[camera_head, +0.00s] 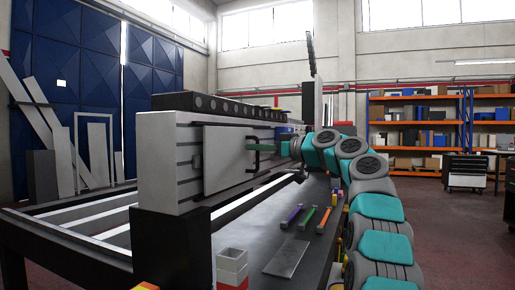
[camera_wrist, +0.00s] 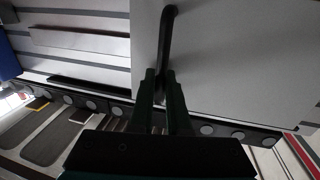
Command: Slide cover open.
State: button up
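The cover is a flat light grey panel (camera_head: 225,160) on the front face of the grey grid machine; it also fills the right of the wrist view (camera_wrist: 235,60). It carries a dark bar handle (camera_head: 249,145), seen in the wrist view as a bent black bar (camera_wrist: 168,35). My gripper (camera_head: 263,147) is at the handle, reaching in from the right. In the wrist view my two dark fingers (camera_wrist: 161,78) stand close together on either side of the handle's lower end, with only a narrow gap. They look shut on it; the exact contact is hidden.
Slotted grey face (camera_wrist: 75,45) lies beside the cover. Round black parts line the machine top (camera_head: 215,104). The dark table (camera_head: 255,245) below holds purple, green and orange tools (camera_head: 308,217), a flat grey plate (camera_head: 287,257) and stacked white-and-red bins (camera_head: 232,268).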

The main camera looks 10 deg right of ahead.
grip_shut()
